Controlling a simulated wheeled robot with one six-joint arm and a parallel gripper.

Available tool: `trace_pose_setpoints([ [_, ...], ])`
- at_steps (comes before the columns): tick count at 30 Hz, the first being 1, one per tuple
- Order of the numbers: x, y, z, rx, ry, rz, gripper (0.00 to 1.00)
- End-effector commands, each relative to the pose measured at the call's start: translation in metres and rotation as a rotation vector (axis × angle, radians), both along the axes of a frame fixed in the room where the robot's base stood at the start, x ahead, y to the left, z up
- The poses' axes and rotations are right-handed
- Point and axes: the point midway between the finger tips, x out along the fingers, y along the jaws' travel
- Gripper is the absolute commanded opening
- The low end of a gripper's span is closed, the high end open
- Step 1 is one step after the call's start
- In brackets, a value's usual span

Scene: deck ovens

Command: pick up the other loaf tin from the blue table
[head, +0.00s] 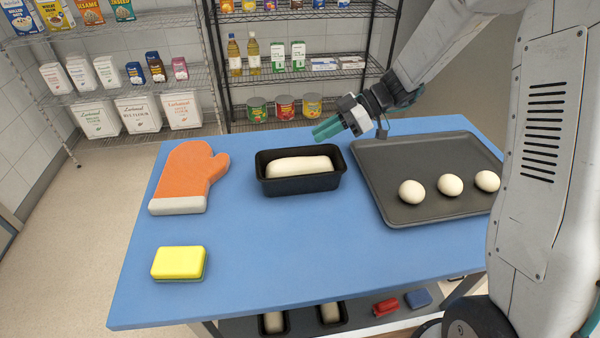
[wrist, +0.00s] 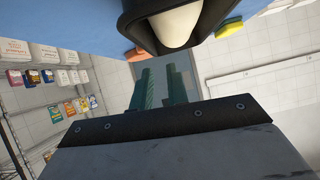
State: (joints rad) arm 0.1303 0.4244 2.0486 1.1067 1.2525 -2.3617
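A black loaf tin (head: 300,186) with pale dough (head: 299,166) in it stands on the blue table (head: 250,235), between the oven mitt and the baking tray. My gripper (head: 327,129) is above the table's far side, just behind and right of the tin, and apart from it. In the wrist view, the tin (wrist: 140,22) and its dough show at the top edge, beyond the green fingers (wrist: 163,86). The fingers show a narrow gap with nothing between them.
An orange oven mitt (head: 184,173) and yellow sponge (head: 179,262) lie left. A dark baking tray (head: 430,150) with three dough balls is right. Two more filled tins (head: 273,324) (head: 331,315) sit on the shelf below. Stocked wire racks (head: 295,75) stand behind.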

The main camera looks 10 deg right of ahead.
Motion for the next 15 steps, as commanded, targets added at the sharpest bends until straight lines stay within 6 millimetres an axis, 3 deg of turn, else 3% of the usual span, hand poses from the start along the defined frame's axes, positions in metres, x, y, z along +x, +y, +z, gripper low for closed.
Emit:
trace_pose_setpoints([
  [4,0.013,0.002,-0.014,0.033,-0.058,0.008,0.16],
  [15,0.014,0.031,-0.034,0.037,-0.068,0.012,0.16],
])
